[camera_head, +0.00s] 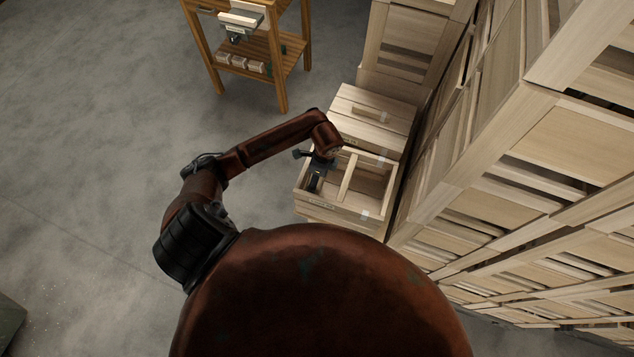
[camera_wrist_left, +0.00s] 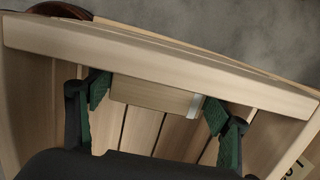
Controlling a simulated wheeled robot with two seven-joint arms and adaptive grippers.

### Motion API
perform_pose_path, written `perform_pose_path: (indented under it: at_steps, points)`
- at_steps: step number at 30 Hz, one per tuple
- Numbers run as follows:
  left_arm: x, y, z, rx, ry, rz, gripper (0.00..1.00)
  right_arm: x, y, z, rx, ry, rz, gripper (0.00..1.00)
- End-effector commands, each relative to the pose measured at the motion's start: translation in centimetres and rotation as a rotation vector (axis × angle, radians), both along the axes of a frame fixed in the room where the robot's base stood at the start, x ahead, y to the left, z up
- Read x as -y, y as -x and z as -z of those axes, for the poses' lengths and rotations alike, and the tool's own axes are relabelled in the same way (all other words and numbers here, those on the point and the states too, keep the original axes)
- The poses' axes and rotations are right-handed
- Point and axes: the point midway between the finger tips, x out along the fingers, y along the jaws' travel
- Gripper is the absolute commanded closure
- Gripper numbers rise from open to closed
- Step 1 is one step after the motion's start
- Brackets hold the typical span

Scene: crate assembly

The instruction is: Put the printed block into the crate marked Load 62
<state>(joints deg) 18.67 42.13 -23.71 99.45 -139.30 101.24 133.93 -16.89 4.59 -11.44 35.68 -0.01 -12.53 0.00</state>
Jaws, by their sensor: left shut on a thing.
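My left gripper (camera_head: 315,180) reaches down into the near open wooden crate (camera_head: 372,212), in its left compartment. In the left wrist view its two green-padded fingers (camera_wrist_left: 158,95) are shut on the ends of a small wooden block (camera_wrist_left: 148,93) with a pale stripe near its right end. The block is over the slatted crate floor, close to the crate wall (camera_wrist_left: 160,50); I cannot tell if it touches the floor. No print on the block can be read. A label on the crate's front is too small to read. My right gripper is not in view.
A closed slatted wooden crate (camera_head: 372,115) stands just behind the open one. Tall stacks of crates (camera_head: 560,140) line the right side. A wooden workbench (camera_head: 283,70) with several small blocks on its lower shelf stands at the back.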

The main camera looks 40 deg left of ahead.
Motion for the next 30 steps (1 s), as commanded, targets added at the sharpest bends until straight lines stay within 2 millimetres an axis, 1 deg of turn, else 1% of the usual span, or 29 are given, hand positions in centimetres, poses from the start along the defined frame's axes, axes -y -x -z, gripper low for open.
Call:
perform_pose_path:
  at_steps: [4,9,11,22,23,30]
  points:
    - [0.0,0.0,1.0,0.0,0.0,0.0,0.6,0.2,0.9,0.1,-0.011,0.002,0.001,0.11]
    - [0.0,0.1,3.6,-0.003,0.001,0.0,0.6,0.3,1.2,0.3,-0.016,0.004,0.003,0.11]
    - [0.0,0.1,4.2,-0.001,0.0,0.0,0.6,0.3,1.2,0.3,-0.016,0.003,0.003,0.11]
    - [0.0,0.0,4.6,0.001,-0.001,0.001,0.6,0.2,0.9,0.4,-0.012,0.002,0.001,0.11]
    - [0.0,0.0,4.7,0.0,-0.001,0.001,0.28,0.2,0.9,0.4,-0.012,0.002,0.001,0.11]
    - [0.0,0.0,4.6,0.001,-0.001,0.001,0.11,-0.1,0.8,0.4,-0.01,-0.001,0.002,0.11]
